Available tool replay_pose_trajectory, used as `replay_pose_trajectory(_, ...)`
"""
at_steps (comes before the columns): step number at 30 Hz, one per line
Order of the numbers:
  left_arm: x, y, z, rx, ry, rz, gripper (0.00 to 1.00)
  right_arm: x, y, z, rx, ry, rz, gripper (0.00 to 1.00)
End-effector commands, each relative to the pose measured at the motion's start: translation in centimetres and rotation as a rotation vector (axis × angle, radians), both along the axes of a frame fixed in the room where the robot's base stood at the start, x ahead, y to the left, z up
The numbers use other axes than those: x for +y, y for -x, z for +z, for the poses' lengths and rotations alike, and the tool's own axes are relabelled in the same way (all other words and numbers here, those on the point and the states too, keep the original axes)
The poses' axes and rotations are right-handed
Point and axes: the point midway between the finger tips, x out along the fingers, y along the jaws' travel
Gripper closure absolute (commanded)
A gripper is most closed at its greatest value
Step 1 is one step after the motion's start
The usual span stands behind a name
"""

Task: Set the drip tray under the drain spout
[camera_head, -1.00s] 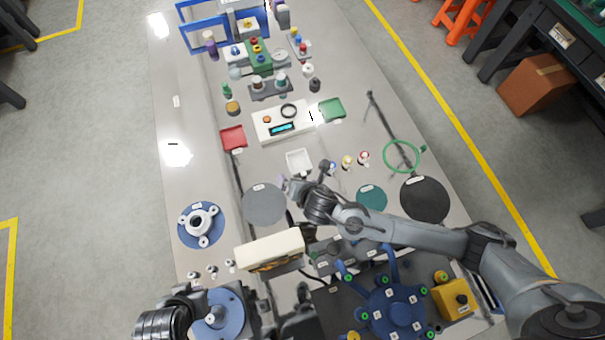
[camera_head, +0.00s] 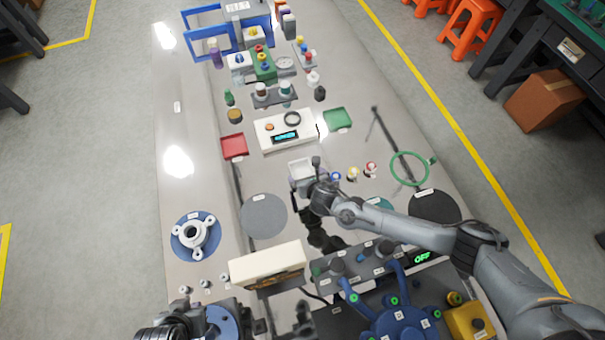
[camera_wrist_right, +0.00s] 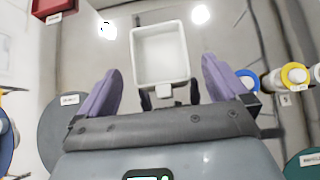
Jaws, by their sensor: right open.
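The white square drip tray (camera_head: 301,168) stands on the grey bench below the white scale in the head view. It also shows in the wrist view (camera_wrist_right: 186,53), empty, with a small tab on its near side. My right gripper (camera_head: 305,187) is at the tray's near edge. In the wrist view its two purple fingers (camera_wrist_right: 160,85) are spread wide, either side of the tab, with nothing held. My left arm is at the bottom left of the head view, and its fingers are not clear. I cannot make out the drain spout for sure.
Small colour-ringed bottles (camera_head: 353,172) stand just right of the tray. A red tray (camera_head: 233,146) and green tray (camera_head: 338,119) flank the scale (camera_head: 270,143). A grey disc (camera_head: 263,216) lies left of my right gripper. A cream box (camera_head: 267,264) stands nearer me.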

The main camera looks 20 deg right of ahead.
Motion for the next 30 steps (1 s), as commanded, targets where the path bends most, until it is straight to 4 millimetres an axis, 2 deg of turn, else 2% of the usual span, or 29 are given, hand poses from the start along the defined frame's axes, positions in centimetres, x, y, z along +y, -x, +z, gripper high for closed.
replay_pose_trajectory(9,0.1,0.0,-0.9,0.001,-0.003,-0.001,1.0,0.1,-2.5,-2.9,-0.001,-0.002,-0.002,0.0)
replay_pose_trajectory(20,0.0,0.0,-1.0,0.001,-0.001,-0.001,1.0,0.0,-3.1,-3.3,0.0,-0.001,0.0,0.0)
replay_pose_trajectory(23,0.0,0.0,-1.0,0.001,0.001,0.001,1.0,0.0,-3.1,-3.3,0.0,-0.001,0.0,0.12)
replay_pose_trajectory(30,-0.2,0.0,-1.0,0.001,0.007,0.004,1.0,0.0,-3.1,-3.3,0.0,-0.002,-0.001,0.49)
